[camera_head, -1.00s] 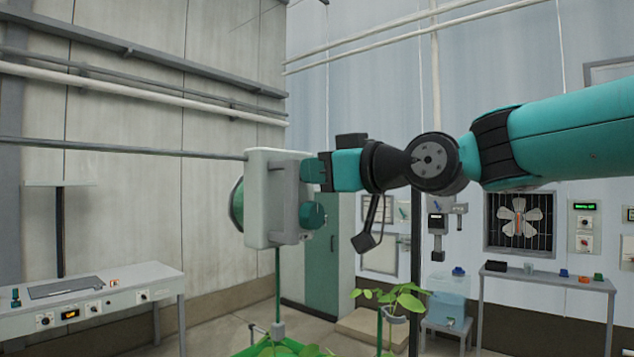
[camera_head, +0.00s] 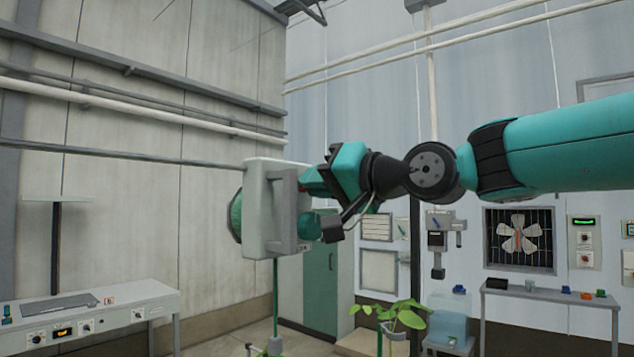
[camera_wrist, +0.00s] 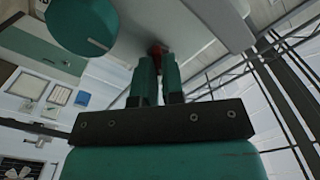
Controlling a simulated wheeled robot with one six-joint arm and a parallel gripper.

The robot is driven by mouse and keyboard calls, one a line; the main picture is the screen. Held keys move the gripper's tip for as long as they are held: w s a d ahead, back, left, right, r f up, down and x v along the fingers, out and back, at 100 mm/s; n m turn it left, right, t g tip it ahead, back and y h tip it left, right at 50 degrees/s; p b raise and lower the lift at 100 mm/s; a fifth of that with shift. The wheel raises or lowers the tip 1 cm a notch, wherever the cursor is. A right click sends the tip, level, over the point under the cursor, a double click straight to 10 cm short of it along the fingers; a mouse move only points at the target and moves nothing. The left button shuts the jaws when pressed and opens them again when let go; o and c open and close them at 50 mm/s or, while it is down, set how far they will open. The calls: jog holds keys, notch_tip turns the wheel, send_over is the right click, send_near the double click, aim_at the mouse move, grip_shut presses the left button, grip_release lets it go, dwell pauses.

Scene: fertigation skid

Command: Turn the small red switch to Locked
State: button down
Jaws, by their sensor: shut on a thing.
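The small red switch (camera_wrist: 157,52) shows in the wrist view between the tips of my gripper (camera_wrist: 159,60). Only a little of it is visible, and its marks cannot be read. The fingers are shut on it. In the head view my gripper (camera_head: 308,182) reaches the right side of a pale grey box (camera_head: 262,205) on a green post. The switch is hidden there. A round teal knob (camera_wrist: 84,24) sits on the box beside the fingers in the wrist view.
A grey upright bar (camera_head: 284,212) stands out from the box near my gripper. Plants (camera_head: 400,315) grow below. A console table (camera_head: 90,312) stands at left, and a shelf table (camera_head: 545,292) with small items at right. Open air surrounds the arm.

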jog(key=shift+m, duration=0.5)
jog(key=c, duration=1.2)
grip_release()
jog(key=shift+c, duration=0.2)
jog(key=b+v, duration=0.6)
jog(key=v, duration=1.1)
jog(key=shift+s+d+f, duration=0.1)
jog(key=shift+s+d, duration=0.05)
